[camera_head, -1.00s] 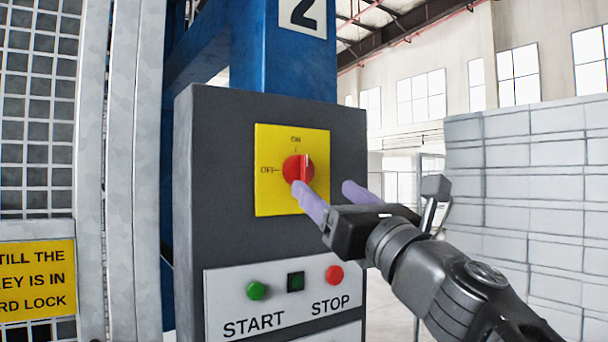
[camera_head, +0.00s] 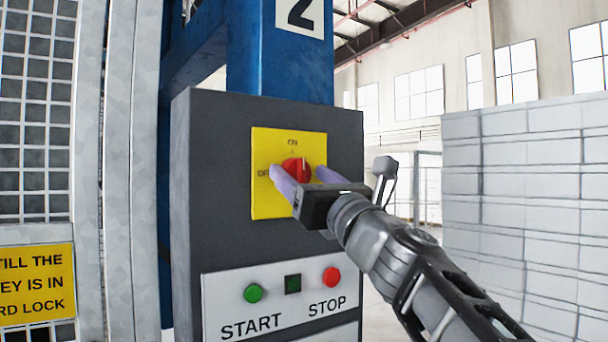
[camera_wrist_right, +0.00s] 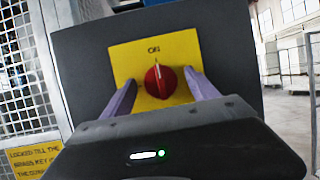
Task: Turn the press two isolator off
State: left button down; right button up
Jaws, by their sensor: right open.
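The press two isolator is a red rotary knob (camera_head: 294,170) on a yellow plate (camera_head: 262,142) marked ON at the top and OFF at the left. In the right wrist view the knob (camera_wrist_right: 160,82) has its pointer upright towards ON. My right gripper (camera_head: 298,174) is open, with one purple finger on each side of the knob. In the wrist view gaps show between the fingers and the knob, and I cannot tell how deep the fingertips reach. The right finger partly overlaps the plate's right edge in the head view. My left gripper is not in view.
The grey control box (camera_head: 215,190) carries a green START button (camera_head: 253,292), a dark square (camera_head: 293,284) and a red STOP button (camera_head: 331,277) below the plate. A mesh guard (camera_head: 35,120) with a yellow sign (camera_head: 35,282) stands left. Pale stacked blocks (camera_head: 520,190) stand right.

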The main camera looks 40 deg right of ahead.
jog(key=c, duration=1.4)
